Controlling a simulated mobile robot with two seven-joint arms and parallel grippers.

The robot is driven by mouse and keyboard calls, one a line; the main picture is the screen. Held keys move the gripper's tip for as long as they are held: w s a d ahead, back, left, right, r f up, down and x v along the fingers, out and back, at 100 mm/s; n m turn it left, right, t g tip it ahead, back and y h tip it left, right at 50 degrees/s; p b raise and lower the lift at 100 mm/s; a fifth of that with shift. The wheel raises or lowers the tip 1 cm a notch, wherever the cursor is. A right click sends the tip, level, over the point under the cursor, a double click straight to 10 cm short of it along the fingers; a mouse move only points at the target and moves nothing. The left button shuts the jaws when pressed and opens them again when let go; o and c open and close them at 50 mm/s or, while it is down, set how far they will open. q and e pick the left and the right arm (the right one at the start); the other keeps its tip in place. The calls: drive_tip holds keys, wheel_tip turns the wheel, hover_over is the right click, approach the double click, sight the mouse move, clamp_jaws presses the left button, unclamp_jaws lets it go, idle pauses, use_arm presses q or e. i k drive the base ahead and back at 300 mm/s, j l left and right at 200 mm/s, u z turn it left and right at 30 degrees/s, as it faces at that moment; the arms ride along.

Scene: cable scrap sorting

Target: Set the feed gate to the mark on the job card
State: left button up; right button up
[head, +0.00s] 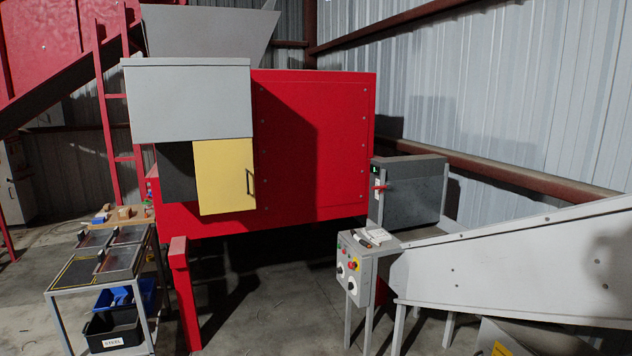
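A grey box with a dark front (415,200) stands at the head of the grey sloping conveyor, right of the red machine, and looks like the feed gate. The lever's exact setting is too small to read. White paper (374,235), possibly the job card, lies on top of the grey control box (357,268) with a dark item beside it. Its writing cannot be read. Neither of my grippers is in view.
The red machine (310,150) has a yellow door (225,176) with a dark handle. A trolley with trays (120,262) and bins, one labelled STEEL (113,328), stands left. A red post (184,295) stands in front. The floor (275,325) between post and control box is clear.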

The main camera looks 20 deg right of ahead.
sight(408, 203)
drive_tip(key=i+l+z, duration=0.65)
drive_tip(key=i, duration=0.35)
drive_tip(key=i+z, duration=0.35)
drive_tip(key=i, duration=0.15)
